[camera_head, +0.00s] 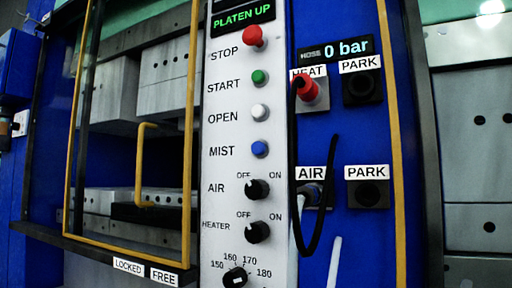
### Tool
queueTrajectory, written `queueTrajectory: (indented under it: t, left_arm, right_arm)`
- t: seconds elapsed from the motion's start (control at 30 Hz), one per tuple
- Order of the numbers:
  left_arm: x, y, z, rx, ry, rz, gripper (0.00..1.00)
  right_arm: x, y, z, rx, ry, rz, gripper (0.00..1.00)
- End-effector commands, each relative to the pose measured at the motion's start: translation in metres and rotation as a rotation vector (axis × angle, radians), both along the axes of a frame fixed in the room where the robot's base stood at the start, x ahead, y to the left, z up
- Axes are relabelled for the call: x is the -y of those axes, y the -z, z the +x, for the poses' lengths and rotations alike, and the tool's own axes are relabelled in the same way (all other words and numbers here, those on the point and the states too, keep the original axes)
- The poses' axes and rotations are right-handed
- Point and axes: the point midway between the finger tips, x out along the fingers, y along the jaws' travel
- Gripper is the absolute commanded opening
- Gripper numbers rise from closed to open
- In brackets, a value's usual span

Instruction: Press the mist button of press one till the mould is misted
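The blue mist button (259,149) sits on the white control panel (222,175), to the right of its MIST label and below the white OPEN button (260,112). Nothing touches or covers it. The press (415,150) has a blue body, and a display (243,16) at the panel top reads PLATEN UP. The mould blocks (163,65) show behind a yellow-framed guard (190,130) at the left. I cannot tell whether the mould surface is misted. Neither of my grippers is in view.
The red STOP button (252,36) and green START button (260,77) are above on the panel. AIR (257,189) and HEATER (257,232) knobs are below. At right, a red plug (308,89) sits in the HEAT socket, with a black hose (325,200) looping down. The hose display (336,49) reads 0 bar.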

Motion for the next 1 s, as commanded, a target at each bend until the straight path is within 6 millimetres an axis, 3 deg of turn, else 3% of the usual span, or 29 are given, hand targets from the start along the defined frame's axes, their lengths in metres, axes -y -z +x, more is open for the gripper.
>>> queueTrajectory:
  t: [0.03, 0.3, 1.0]
  left_arm:
    - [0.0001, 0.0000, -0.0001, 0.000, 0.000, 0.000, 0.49]
    - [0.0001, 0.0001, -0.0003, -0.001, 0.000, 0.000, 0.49]
    - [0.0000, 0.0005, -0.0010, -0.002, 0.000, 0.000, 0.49]
  right_arm:
    - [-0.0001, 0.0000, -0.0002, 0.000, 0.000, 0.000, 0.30]
    - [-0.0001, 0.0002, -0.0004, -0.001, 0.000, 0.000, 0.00]
    - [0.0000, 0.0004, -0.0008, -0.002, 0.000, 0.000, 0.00]
